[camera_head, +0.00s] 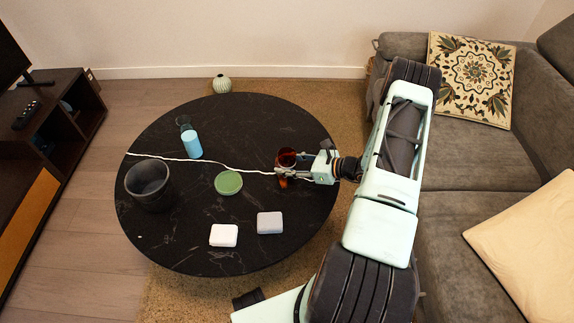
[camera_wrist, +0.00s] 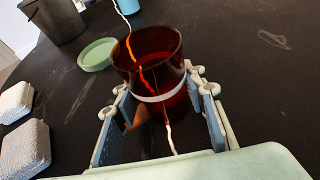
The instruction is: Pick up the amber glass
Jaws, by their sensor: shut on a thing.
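The amber glass (camera_head: 287,157) stands near the right side of the round black table (camera_head: 240,118). In the wrist view the glass (camera_wrist: 150,58) is dark red-brown, seems upright, and its open rim faces up toward the camera. My gripper (camera_head: 291,171) reaches in from the right at the glass. In the wrist view its two fingers (camera_wrist: 166,98) lie on either side of the glass, shut on it. The lower part of the glass is partly hidden by the fingers. I cannot tell whether its base touches the table.
A white cord (camera_head: 215,165) runs across the table to the glass. A green dish (camera_head: 228,183), a white box (camera_head: 223,235), a grey box (camera_head: 270,222), a dark pot (camera_head: 150,186) and a blue cylinder (camera_head: 192,145) stand around. A sofa (camera_head: 470,160) is on the right.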

